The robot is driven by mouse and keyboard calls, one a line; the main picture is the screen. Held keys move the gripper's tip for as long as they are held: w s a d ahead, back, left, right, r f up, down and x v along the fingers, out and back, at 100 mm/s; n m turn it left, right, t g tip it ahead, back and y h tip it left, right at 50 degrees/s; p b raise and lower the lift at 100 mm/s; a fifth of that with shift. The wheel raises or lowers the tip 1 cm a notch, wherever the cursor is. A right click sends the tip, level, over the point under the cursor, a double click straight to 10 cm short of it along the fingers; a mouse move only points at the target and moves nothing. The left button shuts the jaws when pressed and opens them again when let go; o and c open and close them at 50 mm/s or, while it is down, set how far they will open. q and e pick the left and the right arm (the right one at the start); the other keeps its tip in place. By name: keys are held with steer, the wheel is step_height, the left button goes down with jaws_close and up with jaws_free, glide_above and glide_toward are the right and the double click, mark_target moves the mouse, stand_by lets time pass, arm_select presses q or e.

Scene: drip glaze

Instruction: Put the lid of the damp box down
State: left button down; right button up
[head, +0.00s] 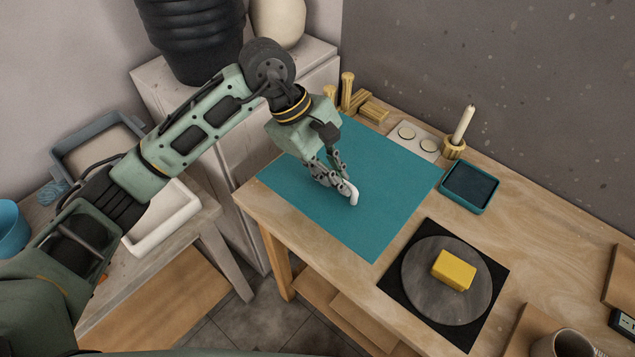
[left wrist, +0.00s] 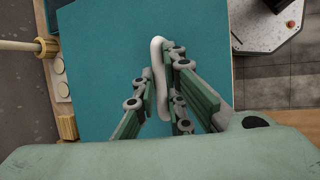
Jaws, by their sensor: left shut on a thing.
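My left gripper (head: 343,184) is low over the teal sheet (head: 390,215) on the wooden table. It is shut on a white, rounded, elongated piece (head: 355,196). In the left wrist view the white piece (left wrist: 157,52) runs between the fingers of my left gripper (left wrist: 160,82), with the teal surface behind it. I cannot tell whether this piece belongs to a lid, or whether it touches the sheet. No lid or damp box can be told for certain. A blue-grey rimmed box (head: 57,150) with a pale inside stands at the far left. My right gripper is out of view.
A yellow block (head: 454,270) sits on a round grey disc (head: 417,283) on a black square. A teal tray (head: 482,208), a candle (head: 464,124) and wooden tools (head: 347,88) line the table's back. A white basin (head: 150,240) stands left. Bare teal sheet surrounds the gripper.

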mark_target(312, 185)
arm_select(q)
steer(key=a, duration=0.1)
steer(key=a+f, duration=0.1)
steer(key=a+f+p, duration=0.1)
steer(key=shift+w+a, duration=0.2)
steer(key=shift+w, duration=0.2)
step_height(312, 185, down, 4)
steer(key=shift+f+p, duration=0.1)
steer(key=shift+p, duration=0.75)
steer(key=shift+f+b, duration=0.25)
steer(key=shift+b, duration=0.15)
steer(key=c, duration=1.8)
jaws_free()
steer(key=shift+a, duration=0.1)
steer(key=shift+r, duration=0.1)
